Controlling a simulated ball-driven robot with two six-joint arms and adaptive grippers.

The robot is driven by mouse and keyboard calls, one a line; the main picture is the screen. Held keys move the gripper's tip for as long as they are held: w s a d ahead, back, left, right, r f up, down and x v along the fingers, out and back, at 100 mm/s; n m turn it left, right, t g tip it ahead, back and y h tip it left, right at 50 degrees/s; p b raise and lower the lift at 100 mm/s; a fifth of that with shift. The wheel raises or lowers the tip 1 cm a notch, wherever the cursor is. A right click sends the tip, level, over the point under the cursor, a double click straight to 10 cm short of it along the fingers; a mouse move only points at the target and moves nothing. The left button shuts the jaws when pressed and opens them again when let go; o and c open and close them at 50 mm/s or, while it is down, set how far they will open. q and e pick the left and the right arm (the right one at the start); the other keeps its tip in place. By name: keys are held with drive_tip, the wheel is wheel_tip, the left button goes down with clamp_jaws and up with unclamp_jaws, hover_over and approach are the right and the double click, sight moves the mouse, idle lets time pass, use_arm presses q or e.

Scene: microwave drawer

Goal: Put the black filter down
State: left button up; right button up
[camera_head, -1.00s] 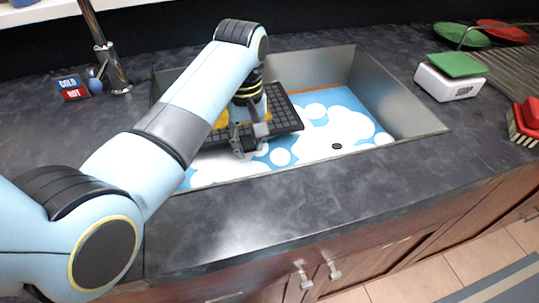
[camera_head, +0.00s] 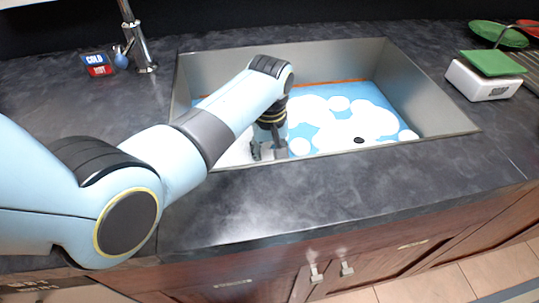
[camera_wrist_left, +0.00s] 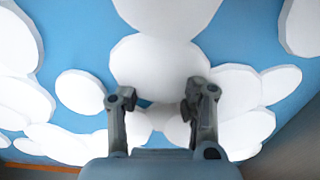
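My left arm reaches from the left into the metal sink (camera_head: 430,90). My left gripper (camera_head: 268,152) points down over the sink floor near the front wall. In the left wrist view, my left gripper (camera_wrist_left: 160,98) has its two fingers apart with nothing between them. The black filter is not visible in either current view. I cannot tell whether my arm hides part of it. My right gripper is not in view.
The sink floor (camera_head: 340,118) is blue with white cloud shapes and a dark drain (camera_head: 359,140). A faucet (camera_head: 138,40) and cold/hot sign (camera_head: 97,64) stand at left. A white soap box (camera_head: 483,80) with a green sponge (camera_head: 492,62) is at right. The front counter is clear.

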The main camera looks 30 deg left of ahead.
use_arm(q)
drive_tip(key=o, duration=0.3)
drive_tip(key=shift+r, duration=0.1)
wheel_tip(320, 180, up, 12)
drive_tip(key=shift+r+p, duration=0.1)
drive_tip(key=shift+p, duration=0.75)
